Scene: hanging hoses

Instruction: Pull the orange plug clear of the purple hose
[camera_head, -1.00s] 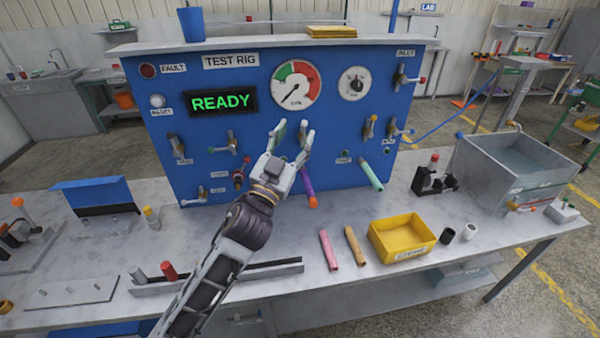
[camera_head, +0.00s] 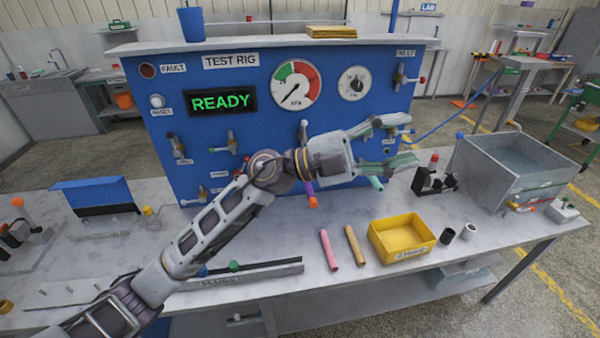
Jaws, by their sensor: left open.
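The purple hose (camera_head: 309,187) hangs from the front of the blue test rig. The orange plug (camera_head: 313,202) sits at its lower end. My left forearm and gripper body hide the upper part of the hose. My left gripper (camera_head: 408,140) is open, with its fingers pointing right near the rig's right edge. Its fingers are up and to the right of the orange plug, apart from it. I see nothing between the fingers. My right gripper is not in view.
A green hose (camera_head: 376,183) hangs just below my left gripper, mostly hidden. A pink tube (camera_head: 328,249) and a tan tube (camera_head: 355,246) lie on the bench beside a yellow bin (camera_head: 402,256). A grey tank (camera_head: 510,175) stands at the right.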

